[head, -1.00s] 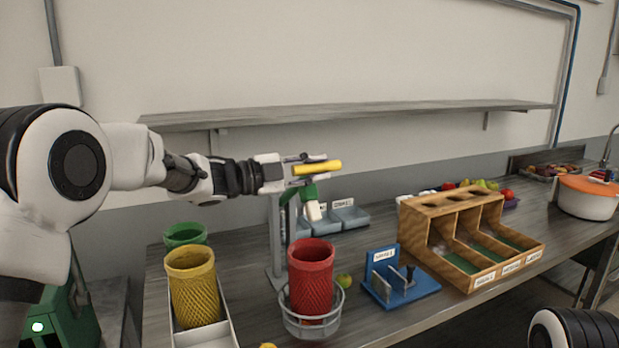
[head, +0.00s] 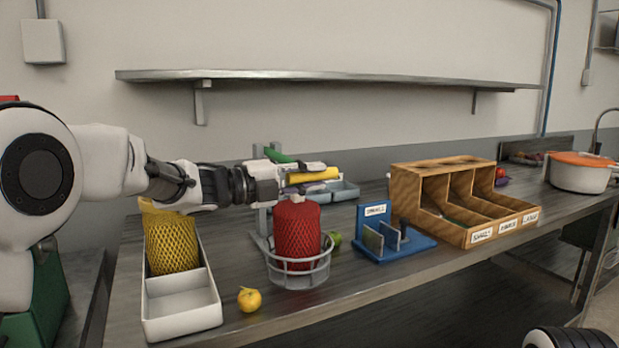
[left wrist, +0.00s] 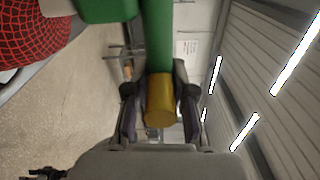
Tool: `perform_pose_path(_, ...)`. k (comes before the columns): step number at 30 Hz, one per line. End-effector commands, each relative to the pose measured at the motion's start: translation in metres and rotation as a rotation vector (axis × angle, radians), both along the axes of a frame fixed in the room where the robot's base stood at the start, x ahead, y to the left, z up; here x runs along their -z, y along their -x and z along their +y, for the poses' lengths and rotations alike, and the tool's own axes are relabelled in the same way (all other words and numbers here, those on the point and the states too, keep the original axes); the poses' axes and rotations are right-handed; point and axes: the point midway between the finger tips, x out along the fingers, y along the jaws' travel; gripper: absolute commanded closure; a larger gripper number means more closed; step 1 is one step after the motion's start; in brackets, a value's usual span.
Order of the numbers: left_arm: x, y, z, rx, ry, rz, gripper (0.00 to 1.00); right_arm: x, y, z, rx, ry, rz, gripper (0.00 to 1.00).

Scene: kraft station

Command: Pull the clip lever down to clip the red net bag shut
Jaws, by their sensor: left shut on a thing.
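The red net bag (head: 298,235) stands upright in a grey wire basket (head: 300,276) on the bench. The clip stand's green lever (head: 277,155) ends in a yellow handle (head: 315,174), now low, just above the top of the bag. My left gripper (head: 308,177) is shut on this yellow handle. In the left wrist view the yellow handle (left wrist: 160,105) sits between the fingers, with the green lever (left wrist: 157,35) above it and red net (left wrist: 30,35) at upper left. The bag's neck and clip jaw are partly hidden by my gripper.
A white tray (head: 183,307) holding a yellow net bag (head: 172,247) is at left. A yellow fruit (head: 250,299) lies between tray and basket. A blue stand (head: 385,237) and a wooden sorter (head: 450,200) are at right, an orange-lidded pot (head: 580,172) beyond.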

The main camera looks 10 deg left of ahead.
Motion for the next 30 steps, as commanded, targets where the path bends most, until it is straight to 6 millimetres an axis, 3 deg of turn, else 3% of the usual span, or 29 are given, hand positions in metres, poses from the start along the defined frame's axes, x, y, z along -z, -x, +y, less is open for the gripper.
perform_pose_path(12, 0.004, -0.001, 0.000, -0.003, -0.002, 0.006, 1.00, 0.001, 0.000, 0.000, 0.000, 0.000, 0.000, 0.60)
perform_pose_path(13, 0.004, -0.001, 0.000, -0.003, -0.001, 0.007, 0.66, 0.001, 0.000, 0.000, 0.000, 0.000, 0.000, 0.60)
perform_pose_path(14, 0.004, -0.001, 0.000, -0.003, -0.001, 0.007, 0.55, 0.001, 0.000, 0.000, 0.000, 0.000, 0.000, 0.60)
perform_pose_path(15, 0.004, -0.001, 0.000, -0.003, -0.001, 0.007, 0.51, 0.001, 0.000, 0.000, 0.000, 0.000, 0.000, 0.60)
perform_pose_path(25, 0.002, 0.001, 0.004, -0.002, 0.002, 0.004, 0.51, 0.001, 0.000, 0.000, 0.000, 0.000, 0.000, 0.60)
perform_pose_path(30, 0.002, 0.017, 0.028, -0.003, 0.004, 0.004, 0.51, 0.001, 0.000, 0.000, 0.000, 0.000, 0.000, 0.60)
